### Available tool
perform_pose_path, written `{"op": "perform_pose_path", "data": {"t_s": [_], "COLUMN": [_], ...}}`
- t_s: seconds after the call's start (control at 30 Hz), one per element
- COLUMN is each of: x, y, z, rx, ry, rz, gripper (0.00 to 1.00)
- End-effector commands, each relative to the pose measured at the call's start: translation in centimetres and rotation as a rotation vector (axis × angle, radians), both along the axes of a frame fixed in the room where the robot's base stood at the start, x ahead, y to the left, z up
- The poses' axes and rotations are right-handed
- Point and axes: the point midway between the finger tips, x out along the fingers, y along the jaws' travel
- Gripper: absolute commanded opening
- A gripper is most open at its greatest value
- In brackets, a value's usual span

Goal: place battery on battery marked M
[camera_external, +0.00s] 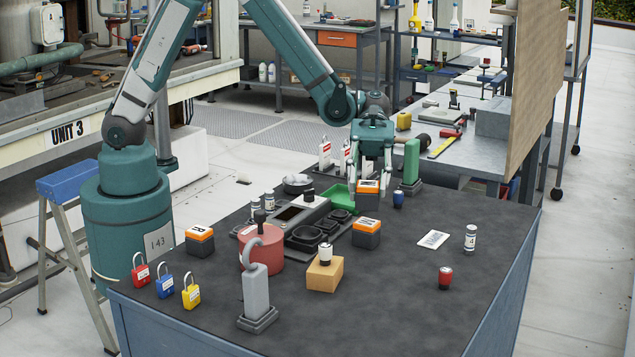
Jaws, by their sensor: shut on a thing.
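My gripper (373,181) points down over the dark table, its fingers shut on a battery (368,201), a black block with an orange top and a white label. A second black and orange battery (367,240) stands on the table directly below it in the picture. I cannot tell whether the two touch or a small gap is left. A third such battery (200,245) stands at the left of the table, well apart from my gripper.
A green post (411,161) stands close right of my gripper, with a small blue item (398,199) near it.

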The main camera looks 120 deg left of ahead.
Motion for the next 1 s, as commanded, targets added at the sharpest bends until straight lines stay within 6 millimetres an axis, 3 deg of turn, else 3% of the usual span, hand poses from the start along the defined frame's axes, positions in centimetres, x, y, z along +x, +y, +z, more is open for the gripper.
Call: {"op": "perform_pose_path", "data": {"t_s": [0.33, 0.83, 0.87, 0.93, 1.0], "x": [0.0, 0.0, 0.0, 0.0, 0.0], "y": [0.0, 0.0, 0.0, 0.0, 0.0], "z": [-3.2, -3.8, -3.7, -3.7, -3.7], "rx": [0.000, 0.000, 0.000, 0.000, 0.000], "ry": [0.000, 0.000, 0.000, 0.000, 0.000], "rz": [0.000, 0.000, 0.000, 0.000, 0.000], "gripper": [0.16, 0.16, 0.36, 0.46, 0.48]}}
